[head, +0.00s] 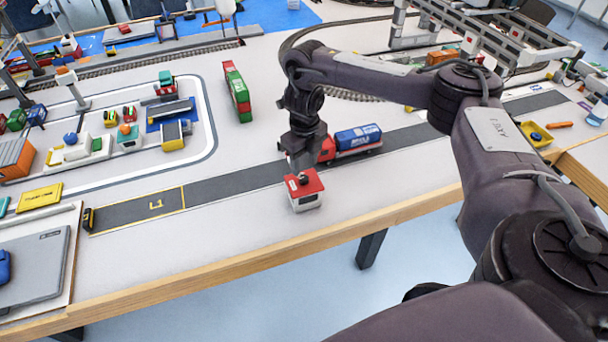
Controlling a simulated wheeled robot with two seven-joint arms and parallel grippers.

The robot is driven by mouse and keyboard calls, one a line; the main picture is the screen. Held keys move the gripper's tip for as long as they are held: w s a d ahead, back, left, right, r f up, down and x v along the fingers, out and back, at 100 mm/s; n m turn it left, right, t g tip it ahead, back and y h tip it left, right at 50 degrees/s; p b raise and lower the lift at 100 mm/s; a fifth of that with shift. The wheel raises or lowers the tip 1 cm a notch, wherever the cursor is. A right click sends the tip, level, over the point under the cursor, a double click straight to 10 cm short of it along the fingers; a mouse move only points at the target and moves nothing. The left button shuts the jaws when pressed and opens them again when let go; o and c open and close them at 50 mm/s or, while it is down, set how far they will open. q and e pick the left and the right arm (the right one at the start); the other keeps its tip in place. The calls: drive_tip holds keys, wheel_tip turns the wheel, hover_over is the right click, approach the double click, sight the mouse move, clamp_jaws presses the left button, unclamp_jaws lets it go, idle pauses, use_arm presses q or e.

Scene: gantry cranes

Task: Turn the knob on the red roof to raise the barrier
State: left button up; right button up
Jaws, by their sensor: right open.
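A small white booth (307,202) with a red roof (313,186) stands near the table's front edge, beside the grey road. A dark knob (303,179) shows on the roof, partly covered by my gripper. My right gripper (302,166) points down right above the roof, with its fingertips at or close to the knob. It is open; whether the fingers touch the knob I cannot tell. I cannot make out the barrier clearly. My left gripper is not in view.
A truck with a red cab and blue tank (358,138) stands on the road (240,182) just behind the booth. A red-green wagon (237,90) lies farther back. My right arm covers much of the right side. The road left of the booth is clear.

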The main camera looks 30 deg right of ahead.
sight(304, 177)
drive_tip(key=shift+f+p, duration=0.55)
drive_tip(key=shift+f, duration=2.05)
drive_tip(key=c, duration=1)
